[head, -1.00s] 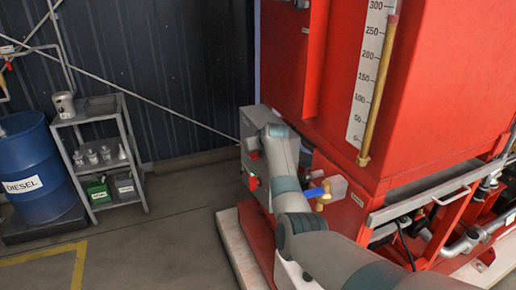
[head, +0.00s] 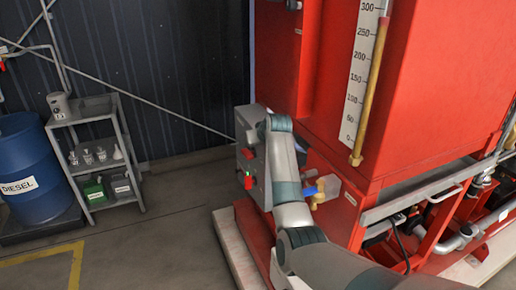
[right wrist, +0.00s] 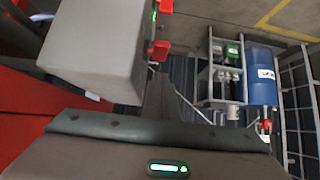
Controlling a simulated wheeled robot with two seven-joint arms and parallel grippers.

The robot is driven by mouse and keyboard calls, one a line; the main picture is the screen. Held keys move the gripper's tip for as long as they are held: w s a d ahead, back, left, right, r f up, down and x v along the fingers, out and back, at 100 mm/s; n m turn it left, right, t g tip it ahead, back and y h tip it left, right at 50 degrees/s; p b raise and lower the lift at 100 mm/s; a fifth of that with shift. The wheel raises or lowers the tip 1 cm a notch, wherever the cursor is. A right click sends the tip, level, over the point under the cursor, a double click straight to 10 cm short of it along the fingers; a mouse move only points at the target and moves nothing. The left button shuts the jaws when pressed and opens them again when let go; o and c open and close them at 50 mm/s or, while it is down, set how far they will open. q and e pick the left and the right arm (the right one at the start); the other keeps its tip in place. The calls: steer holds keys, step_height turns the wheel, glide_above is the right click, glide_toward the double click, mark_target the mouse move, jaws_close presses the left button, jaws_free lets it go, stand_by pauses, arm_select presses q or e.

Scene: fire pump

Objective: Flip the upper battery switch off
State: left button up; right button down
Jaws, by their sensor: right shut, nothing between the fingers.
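A grey battery switch box (head: 243,155) is on the left end of the red machine. Its upper red switch (head: 250,153) and lower red switch (head: 249,183) face left, with a green light just above the lower one. The right wrist view is upside down: the box (right wrist: 95,45) is at upper left, the upper switch (right wrist: 158,50) below the lower switch (right wrist: 165,7). My right gripper (right wrist: 158,82) is shut and empty, its tip close to the upper switch; contact cannot be told. In the head view my arm hides it. My left gripper is out of view.
The red machine (head: 430,110) fills the right side. A brass valve with a blue handle (head: 313,188) is close to my right arm. A grey shelf (head: 95,118) and a blue diesel barrel (head: 35,165) stand at left. The floor between is clear.

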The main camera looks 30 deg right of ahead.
steer(key=s, duration=0.2)
steer(key=s+r+b, duration=0.1)
steer(key=s, duration=0.1)
steer(key=shift+s+a+r, duration=0.1)
steer(key=shift+r, duration=0.05)
stand_by(0.6)
